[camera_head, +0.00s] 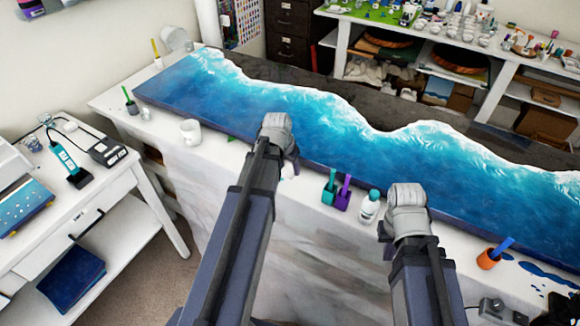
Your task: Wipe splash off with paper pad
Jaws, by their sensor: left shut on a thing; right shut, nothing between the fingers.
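Blue splash patches (541,272) lie on the white table top at the right, in front of the ocean-pattern resin panel. My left gripper (291,164) is at the panel's front edge, mostly hidden behind its own wrist. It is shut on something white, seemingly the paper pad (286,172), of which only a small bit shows. My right gripper (387,242) is shut and empty, low in front of the table's front edge and partly hidden by its own arm. Both grippers are left of the splash and apart from it.
The blue-and-white resin panel (330,128) fills most of the table. Along its front edge stand a white mug (191,132), a teal cup (329,190), a purple cup (343,194), a white bottle (369,208) and an orange cup (488,259). A white side table (70,215) stands left.

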